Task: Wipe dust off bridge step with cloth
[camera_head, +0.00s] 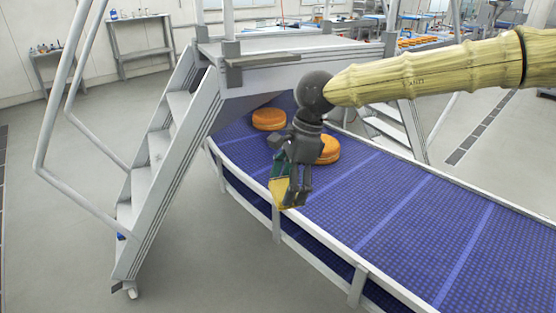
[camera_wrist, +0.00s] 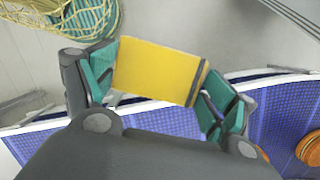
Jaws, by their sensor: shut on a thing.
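My gripper (camera_head: 290,190) is shut on a yellow cloth (camera_head: 283,188), in front of the conveyor's near rail in the head view. In the wrist view the flat cloth (camera_wrist: 155,70) spans between the two teal-padded fingers. The bridge (camera_head: 290,45) crosses over the conveyor behind my gripper. Its grey stairs (camera_head: 158,145) go down to the floor on the left. A brownish-grey slab (camera_head: 262,60) lies along the platform's near edge. I cannot make out dust on any step. The cloth is apart from the bridge.
A blue conveyor (camera_head: 400,205) with pale rails runs under the bridge to the lower right. Orange rounds (camera_head: 268,119) sit on it, one (camera_head: 328,150) partly behind my gripper. White handrails (camera_head: 55,95) flank the stairs. The floor (camera_head: 60,230) at left is clear.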

